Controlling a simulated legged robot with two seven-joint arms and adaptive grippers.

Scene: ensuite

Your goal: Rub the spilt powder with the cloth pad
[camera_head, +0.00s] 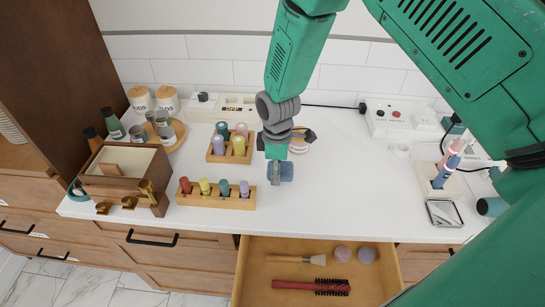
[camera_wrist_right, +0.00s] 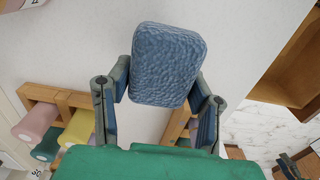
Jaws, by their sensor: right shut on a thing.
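The cloth pad (camera_wrist_right: 167,65) is a blue, textured block with rounded corners. My right gripper (camera_head: 281,172) is shut on it, with one finger on each side in the right wrist view. In the head view the pad (camera_head: 288,172) is partly hidden by the gripper, over the white counter (camera_head: 340,205) near its front edge. I cannot tell whether the pad touches the counter. I cannot make out spilt powder on the white surface.
Wooden racks of coloured bottles (camera_head: 240,201) stand left of the gripper. A wooden box (camera_head: 125,172) is farther left. An open drawer (camera_head: 375,275) holding brushes juts out below the counter.

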